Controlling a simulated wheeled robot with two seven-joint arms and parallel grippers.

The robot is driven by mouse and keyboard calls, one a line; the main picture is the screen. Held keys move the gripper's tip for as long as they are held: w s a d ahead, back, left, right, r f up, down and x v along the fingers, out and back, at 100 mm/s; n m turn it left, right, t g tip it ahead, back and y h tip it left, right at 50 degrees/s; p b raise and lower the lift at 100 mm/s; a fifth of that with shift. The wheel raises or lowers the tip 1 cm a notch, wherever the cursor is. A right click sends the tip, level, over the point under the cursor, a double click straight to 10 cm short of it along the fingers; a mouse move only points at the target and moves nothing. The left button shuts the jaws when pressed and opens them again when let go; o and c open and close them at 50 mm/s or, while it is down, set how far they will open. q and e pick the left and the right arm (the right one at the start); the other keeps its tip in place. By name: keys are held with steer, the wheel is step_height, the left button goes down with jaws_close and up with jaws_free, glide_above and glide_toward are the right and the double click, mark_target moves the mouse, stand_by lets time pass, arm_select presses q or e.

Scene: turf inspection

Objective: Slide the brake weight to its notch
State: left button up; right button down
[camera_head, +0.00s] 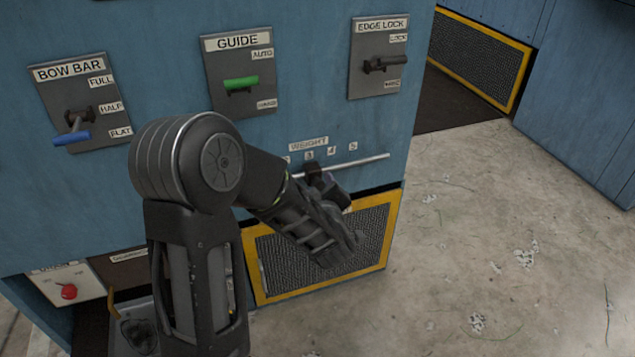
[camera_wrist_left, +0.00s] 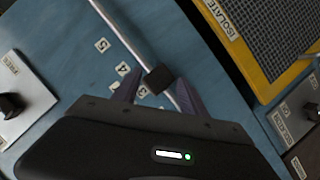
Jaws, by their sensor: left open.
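The brake weight (camera_head: 314,171) is a small dark block on a thin pale rod (camera_head: 362,161) below the WEIGHT label on the blue panel. It sits near the number 3 of the printed scale. My left gripper (camera_head: 324,184) is at the rod, partly hidden by its own wrist. In the left wrist view the brake weight (camera_wrist_left: 158,79) shows between the two spread fingertips of my left gripper (camera_wrist_left: 158,88). The jaws are open around it; I cannot tell whether either finger touches it. The notches cannot be made out. My right gripper is not in view.
Above are the BOW BAR lever (camera_head: 72,136), green GUIDE lever (camera_head: 241,84) and EDGE LOCK lever (camera_head: 384,64). A yellow-framed mesh panel (camera_head: 378,225) lies below the rod. A red button (camera_head: 69,291) is at lower left. Concrete floor (camera_head: 500,230) is open at right.

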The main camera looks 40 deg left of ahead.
mark_target(318, 180)
arm_select(q)
steer(key=b+x, duration=0.1)
steer(key=x, duration=0.4)
jaws_close()
stand_by(0.5)
stand_by(0.9)
